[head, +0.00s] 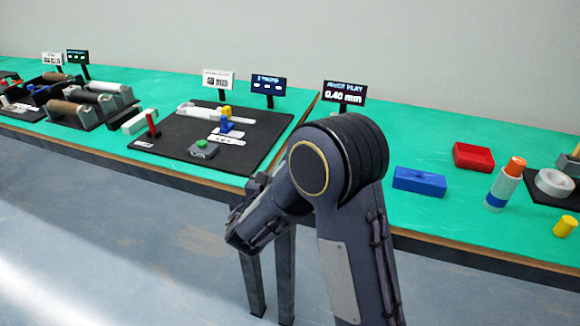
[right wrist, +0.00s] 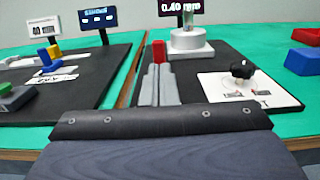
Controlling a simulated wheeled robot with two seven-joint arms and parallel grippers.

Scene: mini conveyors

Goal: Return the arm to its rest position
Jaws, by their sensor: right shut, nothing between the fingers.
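My right arm (head: 345,240) rises from the bottom middle of the head view, bends at a large round elbow joint, and its forearm drops to the left at the table's front edge. My right gripper (head: 260,184) is partly hidden beside the forearm; it is shut and empty. In the right wrist view a dark wrist housing (right wrist: 160,125) fills the bottom and the fingertips do not show. My left arm and gripper are not in view.
The green table (head: 420,230) runs across the view. A black board (head: 240,165) lies left of the arm. A second black board (right wrist: 205,95) holds a grey round base (right wrist: 190,45) and a white card (right wrist: 245,92).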

